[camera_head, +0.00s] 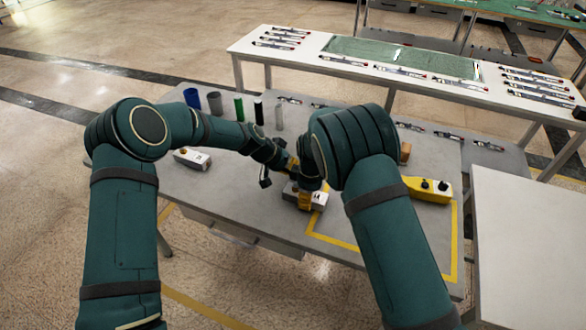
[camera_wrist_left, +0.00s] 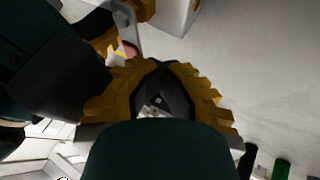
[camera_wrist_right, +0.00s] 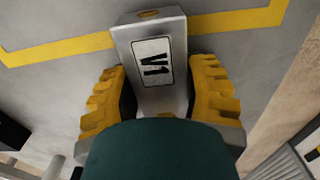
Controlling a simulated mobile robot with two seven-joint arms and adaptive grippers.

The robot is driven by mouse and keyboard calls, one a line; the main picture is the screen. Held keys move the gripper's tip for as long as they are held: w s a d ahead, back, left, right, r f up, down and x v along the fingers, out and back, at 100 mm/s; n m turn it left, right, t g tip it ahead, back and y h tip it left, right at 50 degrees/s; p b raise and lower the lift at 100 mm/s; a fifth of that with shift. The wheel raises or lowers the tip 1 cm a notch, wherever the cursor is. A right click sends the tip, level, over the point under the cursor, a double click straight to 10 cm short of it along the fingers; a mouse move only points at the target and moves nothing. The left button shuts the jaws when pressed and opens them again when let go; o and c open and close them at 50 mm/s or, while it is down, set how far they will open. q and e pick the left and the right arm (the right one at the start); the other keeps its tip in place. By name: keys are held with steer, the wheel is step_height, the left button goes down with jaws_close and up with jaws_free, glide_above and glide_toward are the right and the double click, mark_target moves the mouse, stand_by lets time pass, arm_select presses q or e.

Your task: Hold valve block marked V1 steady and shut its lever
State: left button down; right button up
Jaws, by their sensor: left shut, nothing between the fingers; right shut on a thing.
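The valve block marked V1 (camera_wrist_right: 153,62) is a grey block with a white label. In the head view the block (camera_head: 319,201) sits on the grey table by the yellow line. My right gripper (camera_head: 304,200) is shut on it; in the right wrist view yellow fingers (camera_wrist_right: 160,95) flank its sides. My left gripper (camera_head: 291,165) is shut and empty, just behind the right one; its closed fingers show in the left wrist view (camera_wrist_left: 163,72). A small reddish part shows beyond them, perhaps the lever; its position is unclear.
A second pale block (camera_head: 192,158) lies at the table's left. Blue, grey, green and black cylinders (camera_head: 239,108) stand at the back. A yellow box with black knobs (camera_head: 429,188) is at the right. The table front (camera_head: 240,208) is clear. My arms are close together.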

arm_select(q)
steer(key=a, duration=0.2)
steer(key=w+a, duration=0.1)
steer(key=a, duration=0.1)
steer(key=shift+w+a+f, duration=0.1)
arm_select(e)
steer(key=shift+w+d, duration=0.25)
arm_select(q)
steer(key=v, duration=1)
steer(key=shift+w+d, duration=0.2)
steer(key=shift+w, duration=0.05)
arm_select(e)
steer(key=shift+s, duration=0.1)
steer(key=o, duration=1.3)
steer(key=shift+o, duration=0.2)
